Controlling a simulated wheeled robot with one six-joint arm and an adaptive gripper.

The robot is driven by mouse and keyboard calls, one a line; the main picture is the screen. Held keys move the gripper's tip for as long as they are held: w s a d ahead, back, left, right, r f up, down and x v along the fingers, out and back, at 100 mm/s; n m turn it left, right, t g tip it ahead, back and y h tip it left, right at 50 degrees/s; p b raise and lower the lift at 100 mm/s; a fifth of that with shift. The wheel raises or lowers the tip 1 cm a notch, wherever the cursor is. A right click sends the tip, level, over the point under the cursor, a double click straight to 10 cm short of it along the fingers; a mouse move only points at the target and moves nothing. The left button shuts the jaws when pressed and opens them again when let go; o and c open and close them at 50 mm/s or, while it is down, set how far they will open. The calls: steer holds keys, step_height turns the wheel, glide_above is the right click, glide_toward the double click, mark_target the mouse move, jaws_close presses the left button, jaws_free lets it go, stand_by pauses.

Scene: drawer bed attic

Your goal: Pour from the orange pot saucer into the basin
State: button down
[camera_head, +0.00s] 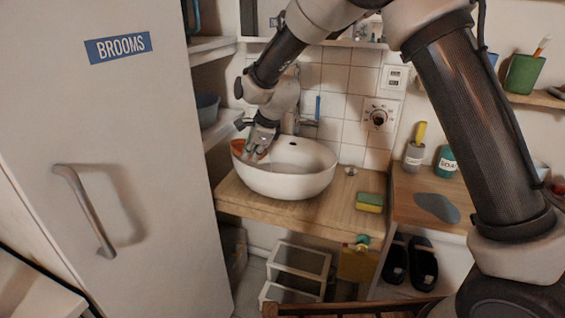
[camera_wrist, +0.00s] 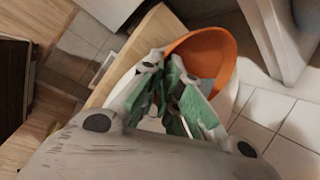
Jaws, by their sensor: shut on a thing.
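The orange pot saucer (camera_wrist: 212,50) is in my gripper (camera_wrist: 178,92), which is shut on its rim in the wrist view. The saucer looks tilted, and grey shows inside it next to the fingers; I cannot tell what that is. In the head view the saucer (camera_head: 237,147) shows as a small orange patch at the left rim of the basin. The white oval basin (camera_head: 290,180) stands on the wooden counter. My gripper (camera_head: 256,152) is over the basin's left side. Whether the saucer touches the basin's rim is unclear.
A tall door marked BROOMS (camera_head: 120,150) stands close at the left. A tap (camera_head: 300,125) rises behind the basin. A yellow and green sponge (camera_head: 370,202) lies at the right on the counter. A soap bottle (camera_head: 446,162) and a grey bottle (camera_head: 414,155) stand farther right.

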mark_target(266, 154)
steer(key=shift+w+d+f+m+g+y+p, duration=0.15)
steer(key=shift+w+d+f+y+p, duration=0.1)
steer(key=shift+d+y, duration=0.4)
steer(key=shift+w+d+f+m+g+y+p, duration=0.1)
steer(key=shift+w+d+f+y+p, duration=0.15)
steer(key=shift+d+y, duration=0.4)
steer(key=shift+w+d+f+m+g+y+p, duration=0.15)
steer(key=shift+d+f+y+p, duration=0.2)
steer(key=shift+d, duration=0.45)
stand_by(0.6)
steer(key=shift+w+d+r+m+g+y+p, duration=0.2)
steer(key=shift+d+r+y, duration=0.25)
steer(key=shift+y, duration=0.3)
steer(key=shift+w+d+r+m+g+y+p, duration=0.1)
steer(key=shift+d+r+m+y+p, duration=0.15)
steer(key=shift+d+y, duration=0.4)
stand_by(1.2)
steer(key=shift+a, duration=0.15)
steer(key=s+a+n+t+h+b, duration=0.2)
steer(key=s+a+h+b, duration=0.1)
steer(key=a+h, duration=0.6)
steer(key=shift+a+f+h, duration=0.3)
steer(key=shift+a+h, duration=0.05)
steer(key=shift+a, duration=0.3)
stand_by(0.4)
steer(key=shift+s+n, duration=0.1)
steer(key=shift+n, duration=0.15)
stand_by(0.3)
